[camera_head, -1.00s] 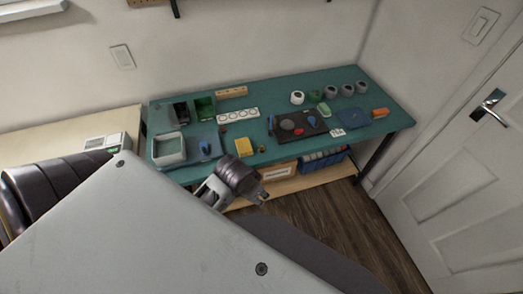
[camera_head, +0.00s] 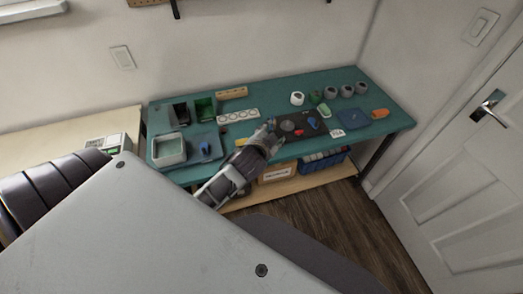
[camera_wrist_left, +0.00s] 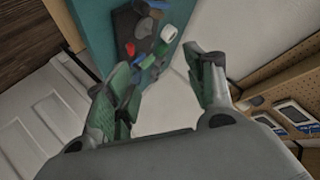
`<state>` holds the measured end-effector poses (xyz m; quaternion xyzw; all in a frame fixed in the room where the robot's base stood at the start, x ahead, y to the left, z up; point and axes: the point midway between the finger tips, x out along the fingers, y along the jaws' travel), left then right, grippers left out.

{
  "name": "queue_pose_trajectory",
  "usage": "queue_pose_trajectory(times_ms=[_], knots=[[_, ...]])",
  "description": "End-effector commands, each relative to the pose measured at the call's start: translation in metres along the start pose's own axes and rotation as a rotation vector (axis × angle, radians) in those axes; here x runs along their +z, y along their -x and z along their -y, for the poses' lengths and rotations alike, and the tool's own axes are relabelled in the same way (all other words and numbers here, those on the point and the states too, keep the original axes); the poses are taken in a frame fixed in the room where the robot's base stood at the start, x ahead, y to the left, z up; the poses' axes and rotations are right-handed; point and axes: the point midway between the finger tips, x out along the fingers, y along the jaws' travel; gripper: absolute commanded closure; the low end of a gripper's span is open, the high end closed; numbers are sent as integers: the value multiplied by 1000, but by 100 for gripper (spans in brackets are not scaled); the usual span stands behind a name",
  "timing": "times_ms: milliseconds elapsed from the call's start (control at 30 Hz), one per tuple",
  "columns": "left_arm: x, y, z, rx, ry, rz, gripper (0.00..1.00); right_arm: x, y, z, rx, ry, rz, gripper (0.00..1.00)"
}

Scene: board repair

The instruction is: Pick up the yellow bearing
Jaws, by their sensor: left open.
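I cannot make out the yellow bearing for certain now. In the head view a sliver of yellow block (camera_head: 240,142) shows behind my left arm, and the small yellowish piece seen beside it earlier is hidden. My left gripper (camera_head: 270,134) is over the front middle of the teal workbench, close to the left edge of the black mat. In the left wrist view the gripper (camera_wrist_left: 160,76) has its fingers spread apart with nothing between them. My right gripper is not in view.
The black mat (camera_head: 313,131) holds round dark and blue parts. A grey tray (camera_head: 169,150), a green bin (camera_head: 205,107) and a white holed strip (camera_head: 238,114) stand to the left. A white door (camera_head: 460,180) is at right.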

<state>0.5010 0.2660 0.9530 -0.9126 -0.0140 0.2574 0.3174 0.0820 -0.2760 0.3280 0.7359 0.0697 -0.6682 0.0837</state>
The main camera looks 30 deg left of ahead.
Motion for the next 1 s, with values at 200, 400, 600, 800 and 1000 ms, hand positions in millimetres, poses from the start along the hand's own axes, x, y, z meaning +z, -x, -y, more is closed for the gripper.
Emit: queue_pose_trajectory(times_ms=[200,400,600,800,1000], knots=[[-54,-10,28,-135,-167,-209,46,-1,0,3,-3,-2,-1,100],[-103,-8,42,-242,-337,-396,46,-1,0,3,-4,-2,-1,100],[-148,0,46,-337,-523,-579,46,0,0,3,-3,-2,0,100],[-185,12,37,-414,-725,-756,46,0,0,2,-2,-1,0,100],[-212,24,19,-472,-943,-924,46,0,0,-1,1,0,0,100]])
